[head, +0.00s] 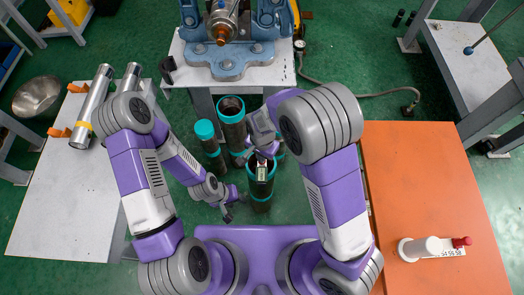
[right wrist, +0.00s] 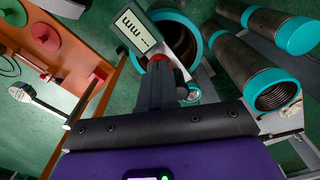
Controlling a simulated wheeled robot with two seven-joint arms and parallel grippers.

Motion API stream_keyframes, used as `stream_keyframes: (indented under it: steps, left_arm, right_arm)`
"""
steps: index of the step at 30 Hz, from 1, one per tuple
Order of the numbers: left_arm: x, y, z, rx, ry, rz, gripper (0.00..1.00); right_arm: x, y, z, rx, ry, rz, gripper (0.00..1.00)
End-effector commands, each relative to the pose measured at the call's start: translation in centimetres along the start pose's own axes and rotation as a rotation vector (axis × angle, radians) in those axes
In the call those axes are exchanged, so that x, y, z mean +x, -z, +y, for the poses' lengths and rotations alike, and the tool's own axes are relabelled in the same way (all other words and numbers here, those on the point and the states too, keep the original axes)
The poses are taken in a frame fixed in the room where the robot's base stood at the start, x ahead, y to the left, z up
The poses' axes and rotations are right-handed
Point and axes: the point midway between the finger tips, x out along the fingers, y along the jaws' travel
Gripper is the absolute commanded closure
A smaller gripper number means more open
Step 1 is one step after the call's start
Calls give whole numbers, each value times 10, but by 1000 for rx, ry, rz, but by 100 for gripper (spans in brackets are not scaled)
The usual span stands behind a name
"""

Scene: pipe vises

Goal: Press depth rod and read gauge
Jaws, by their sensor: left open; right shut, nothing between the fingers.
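The depth gauge (head: 262,170) stands at the mouth of the front teal-collared pipe (head: 262,192). In the right wrist view its display (right wrist: 143,33) reads "mm", but the digits are too small to tell. A red round cap (right wrist: 162,57) shows just beyond my right fingertips; the rod itself is hidden. My right gripper (head: 263,152) is shut and empty over the pipe mouth. Its fingers (right wrist: 160,75) look close to the red cap; I cannot tell whether they touch. My left gripper (head: 229,208) is open and empty, low and left of the front pipe.
Two more teal-collared pipes (head: 209,150) (head: 232,125) stand behind and to the left. A blue vise (head: 230,62) sits on a bench at the back. A grey table (head: 60,215) is at left.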

Motion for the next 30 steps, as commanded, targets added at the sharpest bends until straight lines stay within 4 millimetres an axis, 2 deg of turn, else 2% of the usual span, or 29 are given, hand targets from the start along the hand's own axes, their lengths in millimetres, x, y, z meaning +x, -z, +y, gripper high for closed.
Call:
stream_keyframes:
  steps: [14, 30]
  left_arm:
    - [-3, 0, 1, 0, 0, 0, 57]
    - [-40, -2, 15, 0, 0, 0, 57]
  right_arm:
    - [-2, 0, 0, 1, -1, -1, 100]
    - [-46, 0, 0, 1, -1, -1, 100]
